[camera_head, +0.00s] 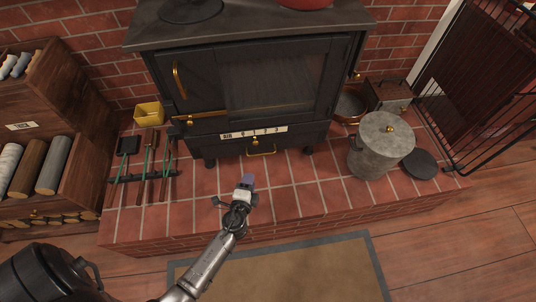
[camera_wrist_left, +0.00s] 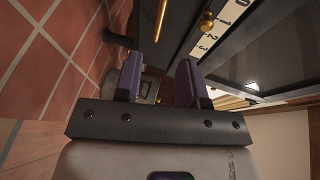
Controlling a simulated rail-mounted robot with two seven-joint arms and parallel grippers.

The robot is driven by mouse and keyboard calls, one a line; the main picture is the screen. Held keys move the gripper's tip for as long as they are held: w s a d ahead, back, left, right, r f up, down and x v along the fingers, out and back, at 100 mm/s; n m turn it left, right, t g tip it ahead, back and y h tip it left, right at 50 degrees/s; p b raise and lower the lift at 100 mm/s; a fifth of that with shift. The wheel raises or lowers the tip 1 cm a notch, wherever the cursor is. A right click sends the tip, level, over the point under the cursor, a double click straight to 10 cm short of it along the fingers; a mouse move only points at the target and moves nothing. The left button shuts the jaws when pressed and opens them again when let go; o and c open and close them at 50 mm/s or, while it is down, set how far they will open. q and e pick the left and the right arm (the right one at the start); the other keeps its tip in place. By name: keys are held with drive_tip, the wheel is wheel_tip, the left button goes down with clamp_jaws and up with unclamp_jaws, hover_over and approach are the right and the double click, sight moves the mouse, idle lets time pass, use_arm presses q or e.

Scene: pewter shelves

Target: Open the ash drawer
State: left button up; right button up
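The black stove (camera_head: 270,75) stands on the brick hearth. The ash drawer (camera_head: 232,147) is low in its front and looks shut. Its brass bar handle (camera_head: 262,153) sits below the numbered strip (camera_head: 253,132); a brass bar, likely this handle, shows at the top of the left wrist view (camera_wrist_left: 161,18). My left gripper (camera_head: 247,182) is in front of and below the handle, apart from it. In the left wrist view its two purple fingers (camera_wrist_left: 159,82) are spread with nothing held between them. My right gripper is not in view.
A lidded grey bin (camera_head: 380,145) stands right of the stove. Fire tools (camera_head: 146,165) and a yellow container (camera_head: 149,114) are at the left. A wooden log rack (camera_head: 75,135) is further left, a black fire screen (camera_head: 485,85) at right. The hearth's front middle is clear.

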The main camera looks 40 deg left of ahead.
sight(261, 154)
use_arm(q)
drive_tip(key=x, duration=0.4)
drive_tip(key=b+x, duration=0.1)
drive_tip(key=x, duration=0.4)
drive_tip(key=d+b+x, duration=0.1)
drive_tip(key=x, duration=0.3)
drive_tip(key=shift+w+a, duration=0.25)
drive_tip(key=shift+w, duration=0.35)
clamp_jaws()
